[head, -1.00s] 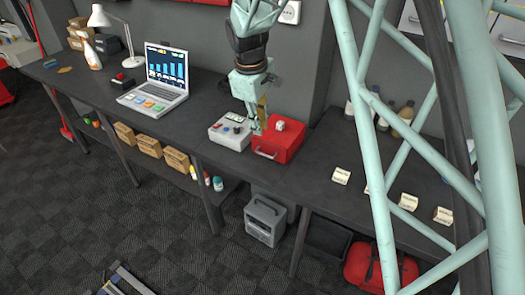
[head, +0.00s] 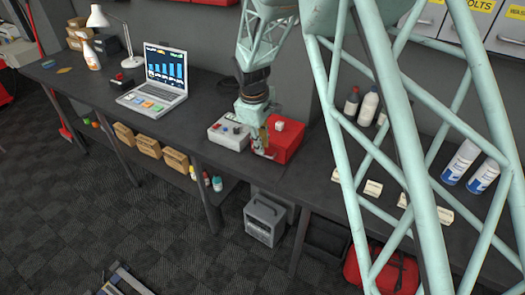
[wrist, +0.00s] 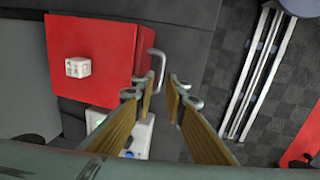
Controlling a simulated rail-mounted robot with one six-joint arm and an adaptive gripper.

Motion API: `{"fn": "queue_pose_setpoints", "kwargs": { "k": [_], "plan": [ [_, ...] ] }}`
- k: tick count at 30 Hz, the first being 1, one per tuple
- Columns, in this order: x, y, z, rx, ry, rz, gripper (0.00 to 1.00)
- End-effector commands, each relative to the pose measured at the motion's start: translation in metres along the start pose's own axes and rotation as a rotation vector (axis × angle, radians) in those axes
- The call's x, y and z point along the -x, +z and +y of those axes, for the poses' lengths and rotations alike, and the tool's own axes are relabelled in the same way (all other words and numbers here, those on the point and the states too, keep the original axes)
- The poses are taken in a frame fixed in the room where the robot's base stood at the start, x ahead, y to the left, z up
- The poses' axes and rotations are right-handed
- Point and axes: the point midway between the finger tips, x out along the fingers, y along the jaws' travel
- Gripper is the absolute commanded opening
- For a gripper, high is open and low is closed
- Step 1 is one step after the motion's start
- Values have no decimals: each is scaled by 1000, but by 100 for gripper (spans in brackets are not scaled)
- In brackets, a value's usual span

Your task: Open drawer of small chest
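The small chest is a red box (head: 290,145) on the dark bench, with a white cube on top. In the wrist view, the red chest (wrist: 95,60) fills the upper left, and its silver bar handle (wrist: 160,65) stands out from its right side. The drawer looks shut. My gripper (head: 262,152) is at the chest's front and hides the handle in the head view. In the wrist view, my gripper (wrist: 162,85) has its two fingers apart with nothing held. The handle is at the fingertips, nearer the left finger; I cannot tell whether it touches.
A grey-white control box (head: 228,134) stands directly left of the chest, close to my gripper. A laptop (head: 165,75) stands further left. Cream label cards (head: 373,188) and spray cans (head: 461,161) are at right. The floor in front of the bench is mostly clear.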

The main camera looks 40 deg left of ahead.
Motion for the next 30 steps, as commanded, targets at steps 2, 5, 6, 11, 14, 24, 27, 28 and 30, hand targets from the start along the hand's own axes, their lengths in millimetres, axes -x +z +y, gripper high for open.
{"fn": "queue_pose_setpoints", "kwargs": {
  "k": [2,5,6,11,14,24,27,28,30],
  "plan": [
    [-11,1,-1,0,-2,-2,12],
    [-20,1,0,0,-1,-1,12],
    [-24,0,0,0,-1,-1,12],
    [-34,0,0,0,-1,-1,12],
    [-36,0,0,0,-1,-1,12],
    [-38,0,0,0,-1,0,12],
    [-38,0,0,0,-1,0,3],
    [-38,0,0,0,-1,0,0],
    [-38,0,0,0,0,0,0]
  ]
}}
